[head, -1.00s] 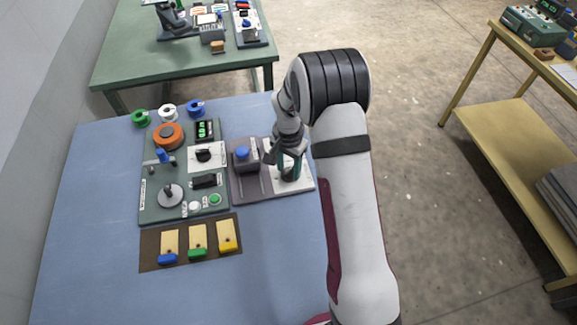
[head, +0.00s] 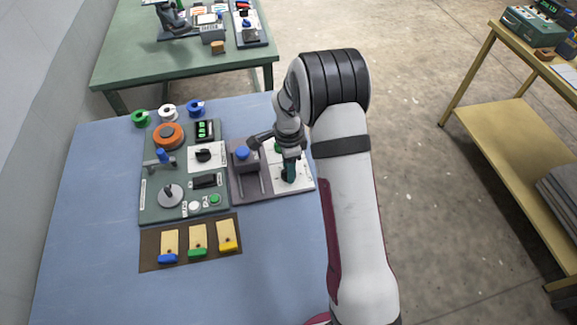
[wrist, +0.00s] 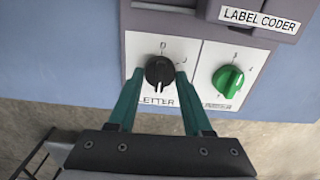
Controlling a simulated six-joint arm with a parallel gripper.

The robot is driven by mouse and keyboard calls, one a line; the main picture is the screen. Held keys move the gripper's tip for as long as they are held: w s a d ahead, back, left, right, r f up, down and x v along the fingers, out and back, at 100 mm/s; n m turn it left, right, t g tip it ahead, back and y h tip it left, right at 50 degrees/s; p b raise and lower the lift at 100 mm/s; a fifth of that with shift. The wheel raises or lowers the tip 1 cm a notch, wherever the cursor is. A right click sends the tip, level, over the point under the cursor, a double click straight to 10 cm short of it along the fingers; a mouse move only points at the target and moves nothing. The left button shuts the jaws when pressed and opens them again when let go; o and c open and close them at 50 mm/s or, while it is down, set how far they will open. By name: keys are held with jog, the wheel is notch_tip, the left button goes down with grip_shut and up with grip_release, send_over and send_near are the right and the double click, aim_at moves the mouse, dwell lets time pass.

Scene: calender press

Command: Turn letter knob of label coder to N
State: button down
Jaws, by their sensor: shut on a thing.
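The black letter knob (wrist: 160,72) sits on a white dial plate marked LETTER in the wrist view. My gripper (wrist: 160,85) has its two teal fingers on either side of the knob and is shut on it. A few small letters show around the knob, but most are covered or too small to read, and I cannot tell which one it points to. In the head view my gripper (head: 288,178) reaches down onto the right part of the label coder (head: 236,186) and hides the letter knob there.
A green knob (wrist: 228,81) on its own white plate stands close to the right finger. The coder's blue button (head: 242,153) is left of my gripper. A green panel (head: 152,205) with several controls lies further left.

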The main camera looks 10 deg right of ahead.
dwell(0.4)
jog(key=shift+c, duration=1.6)
grip_release()
notch_tip(320, 180, up, 16)
